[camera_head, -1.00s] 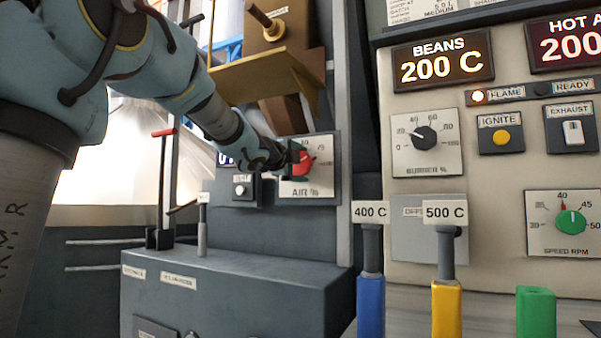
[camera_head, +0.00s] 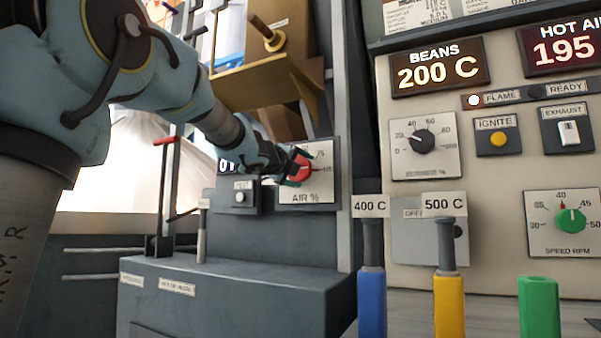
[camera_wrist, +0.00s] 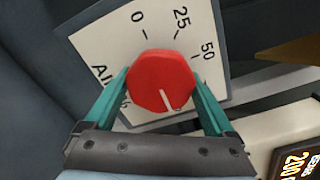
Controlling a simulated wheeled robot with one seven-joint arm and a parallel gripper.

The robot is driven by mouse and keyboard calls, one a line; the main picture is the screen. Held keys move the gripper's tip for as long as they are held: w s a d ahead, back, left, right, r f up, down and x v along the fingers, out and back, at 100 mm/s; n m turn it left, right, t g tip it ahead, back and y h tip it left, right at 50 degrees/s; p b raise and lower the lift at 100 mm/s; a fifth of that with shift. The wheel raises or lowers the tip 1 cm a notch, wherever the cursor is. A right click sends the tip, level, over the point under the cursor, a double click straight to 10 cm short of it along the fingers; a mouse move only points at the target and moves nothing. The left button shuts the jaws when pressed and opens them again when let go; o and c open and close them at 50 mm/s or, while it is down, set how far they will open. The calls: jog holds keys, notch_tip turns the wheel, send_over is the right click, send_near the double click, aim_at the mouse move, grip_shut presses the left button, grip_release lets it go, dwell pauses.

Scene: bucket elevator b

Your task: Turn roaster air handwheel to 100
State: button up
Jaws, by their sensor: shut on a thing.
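The roaster air handwheel is a red round knob (camera_head: 300,169) on a white "AIR %" dial plate (camera_head: 306,197). My gripper (camera_head: 297,168) is shut on it, with teal fingers on either side. In the wrist view, the red knob (camera_wrist: 160,75) fills the space between the fingers of my gripper (camera_wrist: 160,80). Its white pointer line aims toward the bottom of that view, well past the 0, 25 and 50 marks on the dial plate (camera_wrist: 90,42). The marks beyond 50 are largely hidden there by a finger. In the head view, 100 lies right of the knob.
A small box with a button (camera_head: 239,197) sits left of the dial. A red-topped lever (camera_head: 166,141) and a yellow hopper ledge (camera_head: 262,75) are close to my arm. The hot air display (camera_head: 563,48) reads 195; the beans display (camera_head: 438,66) reads 200 C.

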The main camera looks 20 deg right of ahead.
dwell(0.3)
jog(key=o, duration=1.1)
jog(key=v, duration=1)
jog(key=shift+s+a, duration=0.25)
